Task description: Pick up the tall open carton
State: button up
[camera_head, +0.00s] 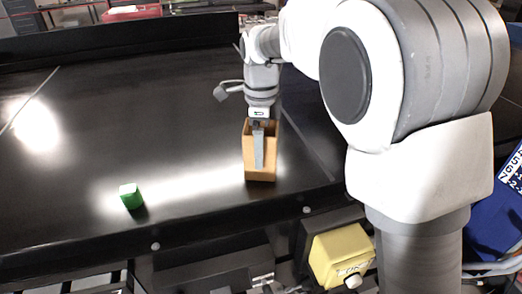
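The tall open carton (262,175) is a brown, upright box standing on the black conveyor belt, right of the middle of the belt. Its open top shows a darker inside. My gripper (259,160) points straight down at the carton. One grey finger shows against the carton's near side, reaching well below its rim. The other finger is hidden, so I cannot tell whether the fingers are closed on a wall. The carton's base appears to rest on the belt.
A small green cube (131,196) sits on the belt to the left, near the front edge. The belt between is clear. A yellow box (341,256) is mounted below the front edge. A dark raised wall (120,43) runs along the back.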

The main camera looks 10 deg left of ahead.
jog(key=shift+f, duration=1.05)
jog(key=c, duration=1.1)
jog(key=shift+c, duration=0.2)
jog(key=shift+r, duration=0.1)
